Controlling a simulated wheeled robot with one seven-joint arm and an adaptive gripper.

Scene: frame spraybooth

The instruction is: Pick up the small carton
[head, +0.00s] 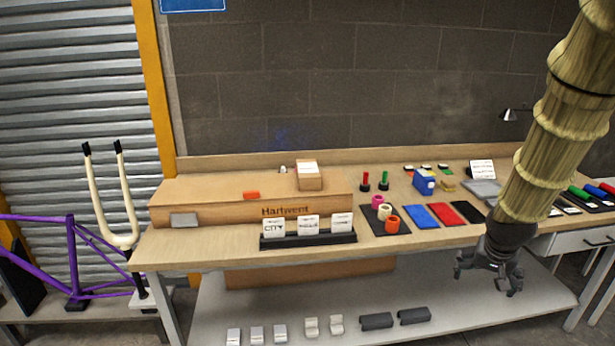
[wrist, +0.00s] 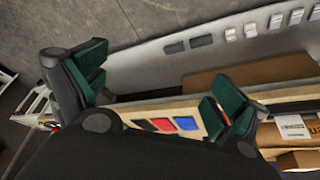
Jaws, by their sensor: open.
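The small carton (head: 309,176) is a brown box with a pale label on top. It sits on the large flat cardboard box (head: 205,193) marked "Hartwent", near that box's right end, in the head view. My gripper (head: 488,280) is open and empty in front of the bench's front edge, well to the right of the carton and lower than it. The wrist view shows the green-padded fingers (wrist: 160,92) spread apart with nothing between them. Brown cardboard shows at the right edge of the wrist view; I cannot tell which part of it is the small carton.
The bench (head: 200,250) holds a black card rack (head: 310,241), orange and cream rings (head: 385,212), and blue, red and black pads (head: 447,213). Red and green pegs (head: 375,182) stand right of the carton. A lower shelf (head: 450,310) carries several small blocks.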

